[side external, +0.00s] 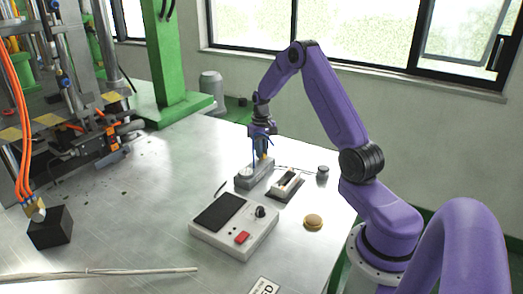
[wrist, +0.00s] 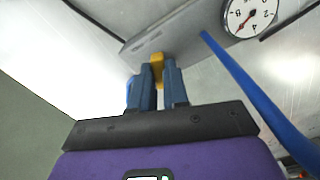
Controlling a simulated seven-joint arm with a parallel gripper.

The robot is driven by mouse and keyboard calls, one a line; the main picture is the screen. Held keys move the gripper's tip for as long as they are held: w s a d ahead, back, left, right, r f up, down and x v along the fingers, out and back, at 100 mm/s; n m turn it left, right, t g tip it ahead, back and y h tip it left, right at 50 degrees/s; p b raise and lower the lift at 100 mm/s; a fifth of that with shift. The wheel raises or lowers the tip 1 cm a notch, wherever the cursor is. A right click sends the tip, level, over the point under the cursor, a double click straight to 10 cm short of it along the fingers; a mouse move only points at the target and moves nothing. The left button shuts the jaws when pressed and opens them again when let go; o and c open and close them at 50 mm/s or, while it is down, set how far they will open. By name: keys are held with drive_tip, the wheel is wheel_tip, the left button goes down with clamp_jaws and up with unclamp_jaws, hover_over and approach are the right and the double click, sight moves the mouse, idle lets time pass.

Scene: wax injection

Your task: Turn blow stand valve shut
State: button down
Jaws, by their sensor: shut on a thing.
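The blow stand (side external: 253,174) is a grey block on the metal table with a round dial gauge (side external: 246,172) on top. In the wrist view the stand (wrist: 170,38) lies beyond my fingers, with its gauge (wrist: 250,14) at the upper right. A yellow valve handle (wrist: 157,66) stands up from the stand between my fingers. My gripper (wrist: 157,80), with blue fingers, is shut on this handle. In the side view my gripper (side external: 262,150) points down at the stand. The handle's lower part and the exact valve angle are hard to tell.
A blue hose (wrist: 255,90) runs close by my fingers on the right. A white control box (side external: 234,224) with a dark panel, a small tray (side external: 287,185), a dark knob-like piece (side external: 323,171) and a tan round piece (side external: 313,222) lie nearby. A black block (side external: 50,228) stands at left.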

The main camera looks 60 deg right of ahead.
idle(0.3)
drive_tip(key=c, duration=1.1)
unclamp_jaws()
wheel_tip(320, 180, up, 18)
drive_tip(key=shift+f, duration=0.25)
